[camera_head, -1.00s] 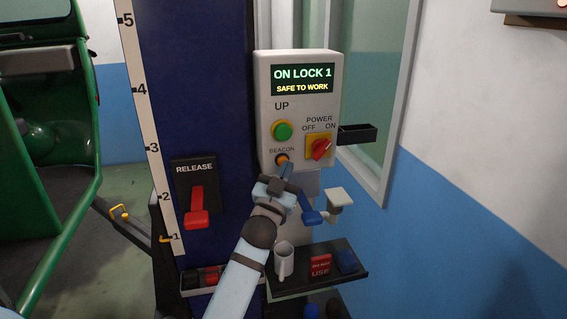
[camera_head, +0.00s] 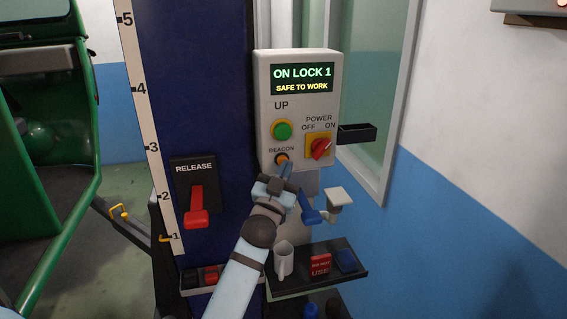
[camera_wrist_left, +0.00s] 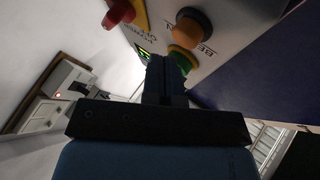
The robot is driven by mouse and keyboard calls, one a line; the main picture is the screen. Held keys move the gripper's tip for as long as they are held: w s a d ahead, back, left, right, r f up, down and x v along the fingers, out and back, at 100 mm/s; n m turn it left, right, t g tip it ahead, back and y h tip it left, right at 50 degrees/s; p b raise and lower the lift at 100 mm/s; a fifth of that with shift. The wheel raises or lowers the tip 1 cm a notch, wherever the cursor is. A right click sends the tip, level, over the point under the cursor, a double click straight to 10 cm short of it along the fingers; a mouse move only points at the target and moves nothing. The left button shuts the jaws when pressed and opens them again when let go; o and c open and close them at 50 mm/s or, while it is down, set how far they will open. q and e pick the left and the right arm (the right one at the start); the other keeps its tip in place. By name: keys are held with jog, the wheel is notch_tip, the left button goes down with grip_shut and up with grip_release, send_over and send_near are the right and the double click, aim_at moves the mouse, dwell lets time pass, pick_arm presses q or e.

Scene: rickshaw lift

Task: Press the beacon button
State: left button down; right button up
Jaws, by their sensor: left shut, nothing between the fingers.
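The beacon button (camera_head: 282,159) is a small orange button in a dark ring, low on the white control box (camera_head: 265,110) under the label BEACON. It also shows as an orange knob in the left wrist view (camera_wrist_left: 191,27). My left gripper (camera_head: 287,169) is shut and empty. Its fingertips are just below and right of the button in the head view; I cannot tell whether they touch it. In the left wrist view the shut dark fingers (camera_wrist_left: 163,75) point at the box face, and the orange button is beyond their tips. My right gripper is not in view.
On the box are a green button (camera_head: 282,130), a red power switch (camera_head: 321,149) and a screen (camera_head: 302,79) reading ON LOCK 1, SAFE TO WORK. A blue lever (camera_head: 310,210) hangs close right of my gripper.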

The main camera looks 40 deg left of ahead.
pick_arm(q)
jog(key=shift+w+a, duration=0.1)
dwell(0.7)
jog(key=shift+w+a, duration=0.2)
jog(key=shift+a, duration=0.05)
jog(key=shift+w+a, duration=0.3)
jog(key=shift+a, duration=0.05)
dwell(0.9)
jog(key=shift+s+d, duration=0.6)
jog(key=shift+d, duration=0.1)
jog(key=s+d, duration=0.3)
jog(key=d, duration=0.1)
jog(key=shift+s+p, duration=0.15)
jog(key=shift+p, duration=0.15)
dwell(0.3)
jog(key=shift+f, duration=0.15)
